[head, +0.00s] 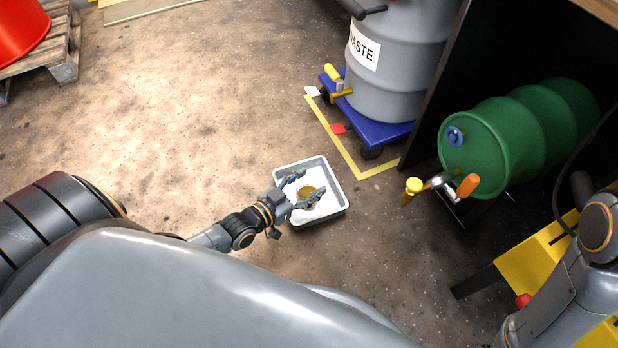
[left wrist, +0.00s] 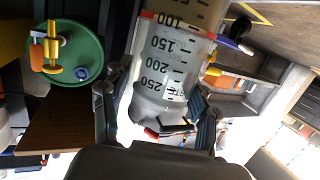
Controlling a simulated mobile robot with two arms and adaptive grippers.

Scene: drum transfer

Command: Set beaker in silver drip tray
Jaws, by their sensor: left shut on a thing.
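The clear beaker (head: 307,194) shows only partly in the head view, with amber liquid inside. In the left wrist view the beaker (left wrist: 172,62) fills the middle, with black volume marks. My left gripper (head: 305,189) is shut on it, one finger on each side. The silver-grey drip tray (head: 335,212), with a white inside, lies on the floor. The beaker and gripper are over the tray in the head view. I cannot tell whether the beaker's base touches the tray. The right arm shows at the right edge, but its gripper is out of view.
A grey waste drum (head: 395,75) stands on a blue dolly (head: 388,137) behind the tray, near yellow floor tape (head: 345,150). A green drum (head: 480,150) with a tap lies to the right. The floor left of the tray is clear.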

